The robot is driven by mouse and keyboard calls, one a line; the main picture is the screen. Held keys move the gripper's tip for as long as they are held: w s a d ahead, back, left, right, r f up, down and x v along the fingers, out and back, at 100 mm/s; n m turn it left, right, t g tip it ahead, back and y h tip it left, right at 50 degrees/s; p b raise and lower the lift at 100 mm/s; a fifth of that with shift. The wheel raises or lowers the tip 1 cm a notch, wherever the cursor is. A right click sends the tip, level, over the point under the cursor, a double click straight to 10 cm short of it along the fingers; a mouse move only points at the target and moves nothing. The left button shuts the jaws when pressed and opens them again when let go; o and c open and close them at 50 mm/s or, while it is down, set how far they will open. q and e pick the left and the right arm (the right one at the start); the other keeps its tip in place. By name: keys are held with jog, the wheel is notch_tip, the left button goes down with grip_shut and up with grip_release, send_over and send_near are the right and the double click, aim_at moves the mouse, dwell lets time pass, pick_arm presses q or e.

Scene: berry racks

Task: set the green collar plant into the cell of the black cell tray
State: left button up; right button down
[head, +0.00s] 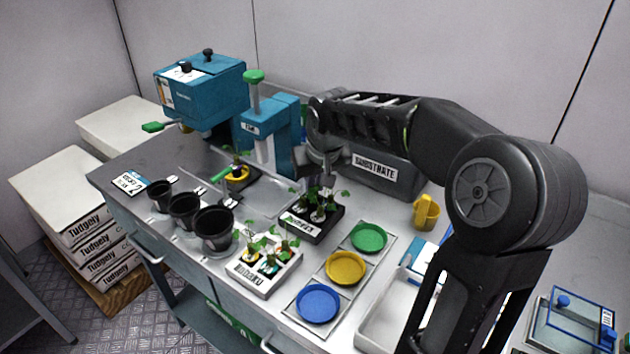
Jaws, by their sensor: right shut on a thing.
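The black cell tray (325,232) stands mid-bench with a white label on its front and leafy plants over it. My right gripper (319,172) points down just above the tray's back part. It is shut on a plant (322,196), taken as the green collar plant; its collar colour and whether it touches the cell are hard to make out. A white tray (262,284) in front holds several small plants, with yellow and blue collars showing. My left gripper is not in view.
Three black pots (213,230) stand left of the trays. Green, yellow and blue dishes (318,304) line the right. A grey substrate bin (378,172) and blue press (275,125) stand behind. A yellow cup (426,212) is at right. A small plant sits in a yellow holder (238,173).

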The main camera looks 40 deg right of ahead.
jog(key=shift+f, duration=0.25)
jog(key=c, duration=1.4)
grip_release()
jog(key=shift+r, duration=0.1)
jog(key=shift+r+p, duration=3.2)
jog(key=shift+r, duration=1.25)
jog(key=shift+f, duration=0.1)
